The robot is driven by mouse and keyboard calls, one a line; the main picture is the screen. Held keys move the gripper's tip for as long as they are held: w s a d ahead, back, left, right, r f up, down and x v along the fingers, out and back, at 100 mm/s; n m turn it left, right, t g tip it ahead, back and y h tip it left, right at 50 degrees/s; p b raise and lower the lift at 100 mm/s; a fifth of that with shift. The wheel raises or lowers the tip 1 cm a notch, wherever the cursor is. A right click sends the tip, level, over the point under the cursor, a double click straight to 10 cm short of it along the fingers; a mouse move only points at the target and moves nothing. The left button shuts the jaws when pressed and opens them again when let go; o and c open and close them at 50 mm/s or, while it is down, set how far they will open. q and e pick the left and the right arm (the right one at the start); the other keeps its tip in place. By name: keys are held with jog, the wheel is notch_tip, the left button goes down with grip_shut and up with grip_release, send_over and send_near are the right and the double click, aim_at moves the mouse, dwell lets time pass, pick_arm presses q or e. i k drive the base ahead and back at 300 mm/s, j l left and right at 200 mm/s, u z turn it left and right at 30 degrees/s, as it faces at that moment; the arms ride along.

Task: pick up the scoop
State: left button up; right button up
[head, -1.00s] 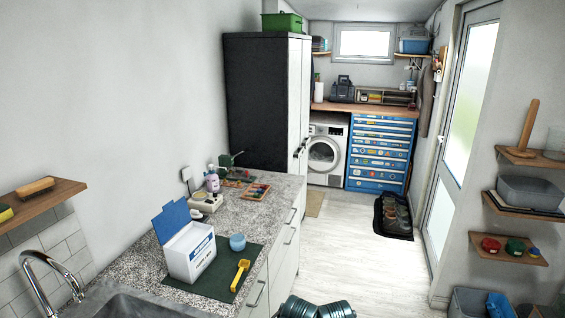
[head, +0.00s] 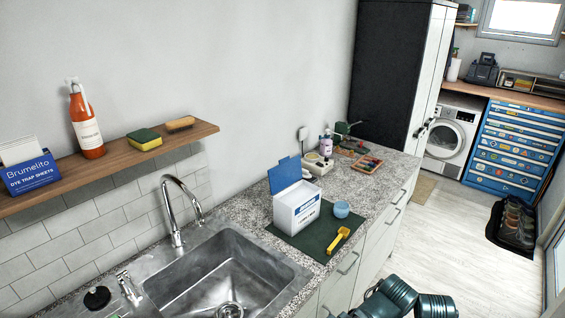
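The yellow scoop (head: 339,240) lies on the dark green mat (head: 312,240) on the granite counter, near its front edge. A white box with an open blue lid (head: 297,205) stands on the mat to the left of the scoop. A small light blue cup (head: 341,209) stands just behind the scoop. Dark teal parts of my own arm show at the bottom right, below the counter edge. Neither gripper's fingers can be made out in the head view, and nothing touches the scoop.
A steel sink (head: 225,275) with a tap (head: 178,210) is left of the mat. A wall shelf (head: 110,165) holds a bottle, sponge and brush. A wooden tray (head: 366,165) sits farther back on the counter.

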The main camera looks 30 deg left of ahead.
aim_at(344, 232)
jog(key=l+u, duration=0.55)
jog(key=u, duration=0.25)
jog(key=l+u, duration=0.3)
jog(key=u, duration=0.15)
jog(key=k, duration=0.05)
